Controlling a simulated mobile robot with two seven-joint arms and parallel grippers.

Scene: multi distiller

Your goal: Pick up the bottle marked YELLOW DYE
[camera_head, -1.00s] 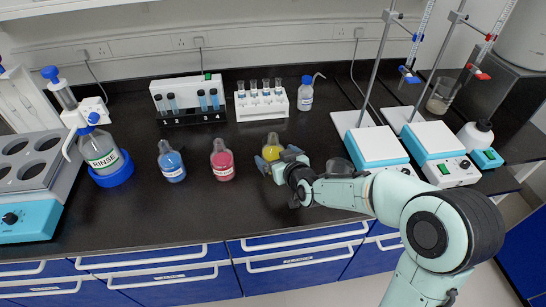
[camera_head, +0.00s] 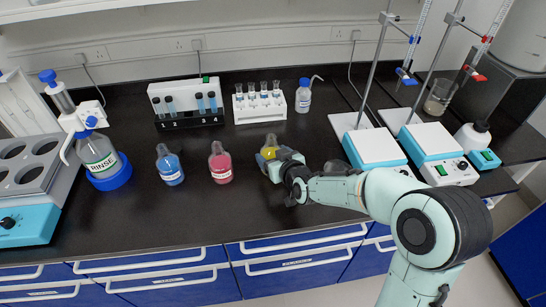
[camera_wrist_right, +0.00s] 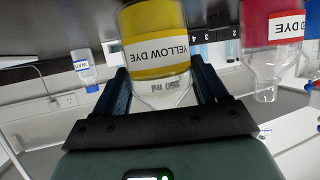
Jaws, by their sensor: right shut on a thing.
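The bottle marked YELLOW DYE (camera_head: 270,147) stands on the dark bench in the head view, partly hidden by my right gripper (camera_head: 268,161). In the right wrist view the yellow bottle (camera_wrist_right: 155,50) appears upside down, with its label readable and its clear neck between the two fingers. My right gripper (camera_wrist_right: 162,88) is shut on the bottle. I cannot tell from the head view whether the bottle's base touches the bench. My left gripper is not in view.
A red dye bottle (camera_head: 220,163) and a blue dye bottle (camera_head: 169,166) stand to the left. A tube rack (camera_head: 260,107) and a wash bottle (camera_head: 303,96) are behind. A white hotplate stirrer (camera_head: 374,148) stands to the right. The front bench is clear.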

